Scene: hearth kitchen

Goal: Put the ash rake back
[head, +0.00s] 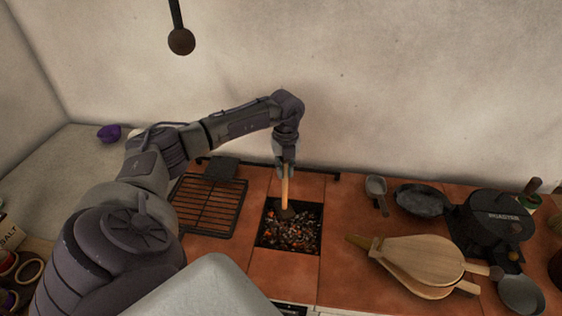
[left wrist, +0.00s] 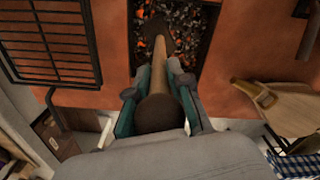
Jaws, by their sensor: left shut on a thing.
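The ash rake (head: 285,186) has a light wooden handle and a dark head. My left gripper (head: 286,168) is shut on its handle and holds it steeply over the ember pit (head: 262,240). The rake's dark head is at the far part of the pit, over or touching the embers; I cannot tell which. In the left wrist view the rake's handle (left wrist: 157,70) runs between the fingers of the left gripper (left wrist: 156,90), with its round dark end close to the camera. My right gripper is not in view.
A black grill rack (head: 208,205) lies left of the pit. Wooden bellows (head: 420,258), a small pan (head: 376,186), a dark skillet (head: 422,200) and a black pot (head: 497,214) stand to the right. A dark rail (head: 325,175) runs along the back. A dark ball-ended rod (head: 181,41) hangs above.

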